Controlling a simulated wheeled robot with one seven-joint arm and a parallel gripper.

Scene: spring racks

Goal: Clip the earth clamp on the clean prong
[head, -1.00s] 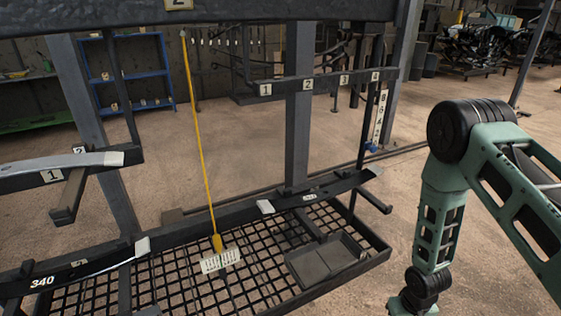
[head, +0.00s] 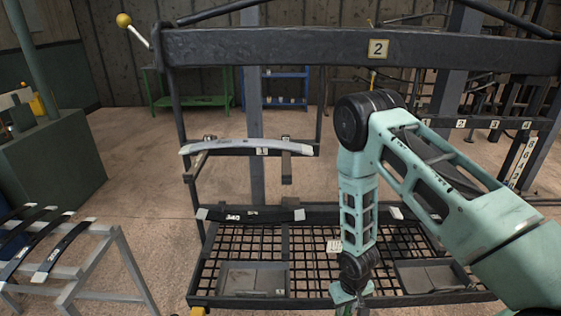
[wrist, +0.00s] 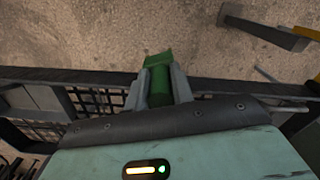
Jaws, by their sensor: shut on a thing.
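My gripper (wrist: 157,92) is shut on a green block-like piece, which I take to be the earth clamp (wrist: 157,62). Its far end sticks out past the fingertips over bare floor in the wrist view. In the head view my gripper is cut off at the bottom edge, in front of the rack's mesh shelf. Short dark prongs stand out from the rack beside plate 1, one of them a right-hand prong (head: 287,165). A dark bar end, perhaps a prong (wrist: 265,30), shows at the wrist view's upper right. I cannot tell which prong is clean.
A silver leaf spring (head: 245,148) lies across the rack's left prongs. A dark spring marked 340 (head: 250,215) lies lower. The mesh shelf (head: 310,265) holds grey trays, one at left (head: 238,278). A grey stand (head: 125,255) with springs is at left.

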